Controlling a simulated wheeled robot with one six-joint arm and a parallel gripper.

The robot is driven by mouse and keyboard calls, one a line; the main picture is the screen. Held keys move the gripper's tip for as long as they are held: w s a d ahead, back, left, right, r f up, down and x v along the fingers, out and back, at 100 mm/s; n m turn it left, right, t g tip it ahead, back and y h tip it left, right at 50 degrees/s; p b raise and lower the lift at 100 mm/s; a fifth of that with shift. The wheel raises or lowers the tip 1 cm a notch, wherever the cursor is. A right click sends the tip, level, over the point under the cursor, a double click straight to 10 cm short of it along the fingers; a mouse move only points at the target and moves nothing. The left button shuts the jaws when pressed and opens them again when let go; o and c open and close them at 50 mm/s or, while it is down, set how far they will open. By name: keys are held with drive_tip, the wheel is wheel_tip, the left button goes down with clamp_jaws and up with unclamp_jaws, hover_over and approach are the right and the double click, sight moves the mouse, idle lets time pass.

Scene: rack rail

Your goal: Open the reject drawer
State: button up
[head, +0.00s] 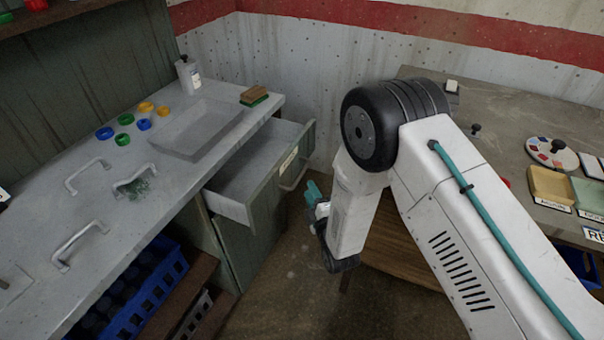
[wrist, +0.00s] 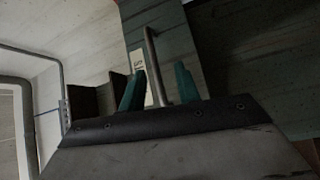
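A grey-green drawer (head: 262,168) under the left counter stands pulled well out, its pale inside showing and looking empty. Its front carries a small pale label (head: 289,159), too small to read, and a bar handle (head: 295,178). My gripper (head: 313,192), with teal fingers, is just to the right of the drawer front, low beside the handle. In the wrist view, the two teal fingers (wrist: 158,88) stand apart with the metal handle bar (wrist: 153,60) showing between them. Gaps show beside the bar, so the gripper looks open. I cannot tell whether either finger touches the bar.
The counter bears a grey tray (head: 196,128), a white bottle (head: 188,74), a brush (head: 254,95), coloured rings (head: 124,139) and several loose handles (head: 84,243). A blue crate (head: 145,293) sits below. A workbench (head: 500,120) stands right. Floor below the drawer is clear.

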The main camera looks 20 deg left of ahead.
sight(302, 172)
drive_tip(key=shift+n+t+y, duration=0.3)
drive_tip(key=x, duration=0.7)
drive_tip(key=shift+w+a+r, duration=0.2)
drive_tip(key=shift+r, duration=0.15)
clamp_jaws()
